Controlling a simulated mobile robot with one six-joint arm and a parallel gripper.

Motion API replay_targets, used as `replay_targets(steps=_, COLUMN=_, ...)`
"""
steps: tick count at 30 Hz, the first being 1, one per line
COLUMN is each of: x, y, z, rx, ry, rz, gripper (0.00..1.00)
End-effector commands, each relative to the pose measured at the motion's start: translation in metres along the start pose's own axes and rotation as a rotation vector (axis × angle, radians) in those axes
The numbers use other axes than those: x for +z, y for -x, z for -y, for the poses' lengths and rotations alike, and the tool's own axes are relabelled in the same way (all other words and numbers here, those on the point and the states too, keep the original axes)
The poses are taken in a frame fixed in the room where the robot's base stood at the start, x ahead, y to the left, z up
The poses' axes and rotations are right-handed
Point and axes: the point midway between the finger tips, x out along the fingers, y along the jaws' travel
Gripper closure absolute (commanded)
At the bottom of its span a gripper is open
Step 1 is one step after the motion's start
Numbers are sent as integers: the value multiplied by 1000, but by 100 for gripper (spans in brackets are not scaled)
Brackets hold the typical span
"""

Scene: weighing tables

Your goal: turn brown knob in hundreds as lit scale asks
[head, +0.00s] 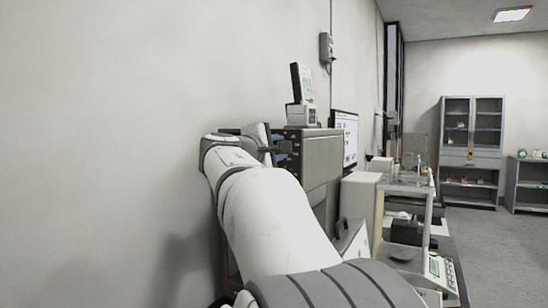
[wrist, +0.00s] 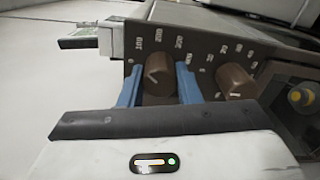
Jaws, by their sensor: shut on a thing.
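In the wrist view a brown knob (wrist: 158,70) sits on a dark panel, with printed marks around it that look like hundreds. My gripper (wrist: 160,85) has its two blue fingers on either side of this knob and is shut on it. A pale pointer line shows on the knob, but its exact reading is not clear. A second brown knob (wrist: 235,80), with smaller numbers around it, is to the right, outside the fingers. In the head view my gripper (head: 278,150) is at the front of the brown-grey instrument (head: 318,155); the knobs are hidden there.
A lit monitor (head: 345,138) stands behind the instrument; its text is too small to read. A yellow-centred round part (wrist: 302,96) is right of the knobs. Open floor (head: 500,245) lies at right.

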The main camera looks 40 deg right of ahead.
Motion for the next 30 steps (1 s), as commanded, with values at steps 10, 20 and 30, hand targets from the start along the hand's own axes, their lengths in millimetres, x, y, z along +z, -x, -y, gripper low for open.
replay_targets(steps=10, x=1, y=-1, z=0, rx=-1, ry=-30, rz=3, gripper=93)
replay_targets(steps=20, x=0, y=0, z=0, rx=-1, ry=-29, rz=2, gripper=60)
replay_targets(steps=30, x=0, y=0, z=0, rx=0, ry=-28, rz=0, gripper=48)
